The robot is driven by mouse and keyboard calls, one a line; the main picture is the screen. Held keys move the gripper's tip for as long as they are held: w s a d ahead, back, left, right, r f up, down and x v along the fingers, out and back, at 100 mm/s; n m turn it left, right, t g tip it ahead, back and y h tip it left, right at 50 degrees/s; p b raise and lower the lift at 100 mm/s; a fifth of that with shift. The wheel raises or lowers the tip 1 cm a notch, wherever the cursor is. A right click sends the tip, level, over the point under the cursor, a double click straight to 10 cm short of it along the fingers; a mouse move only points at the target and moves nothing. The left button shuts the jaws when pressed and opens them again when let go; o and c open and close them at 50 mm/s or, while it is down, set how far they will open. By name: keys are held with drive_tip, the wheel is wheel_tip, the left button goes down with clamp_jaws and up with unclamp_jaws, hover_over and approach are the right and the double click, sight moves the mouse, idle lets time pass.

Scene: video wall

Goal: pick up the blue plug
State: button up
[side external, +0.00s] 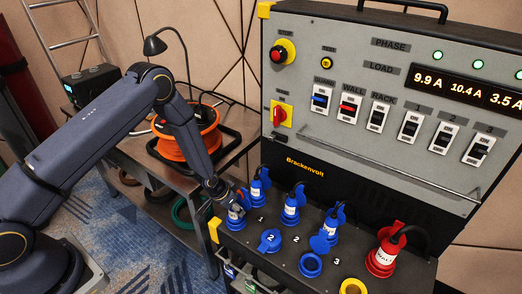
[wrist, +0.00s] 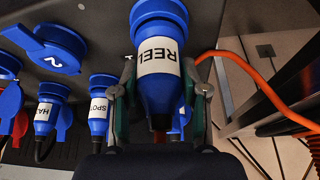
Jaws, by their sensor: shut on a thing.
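The blue plug (wrist: 158,95), with a white label reading REEL, fills the middle of the wrist view. My gripper (wrist: 160,80) is shut on it, one finger on each side of its body. In the side view the held blue plug (side external: 236,216) is at the left end of the socket panel's front row, with my gripper (side external: 232,200) against it. Its wide collar is close to the panel; I cannot tell whether it is seated. Other blue plugs (side external: 290,208) stand in the back row, two labelled HA... (wrist: 45,115) and SPOT (wrist: 98,112) in the wrist view.
The socket panel (side external: 285,262) also carries a lidded blue socket (side external: 270,241), an open blue socket (side external: 310,265) and a red plug (side external: 383,258). An orange cable (wrist: 240,65) runs right of the plug. An orange reel (side external: 188,137) stands on a side table behind my arm.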

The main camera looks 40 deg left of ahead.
drive_tip(key=c, duration=0.6)
drive_tip(key=shift+r, duration=0.1)
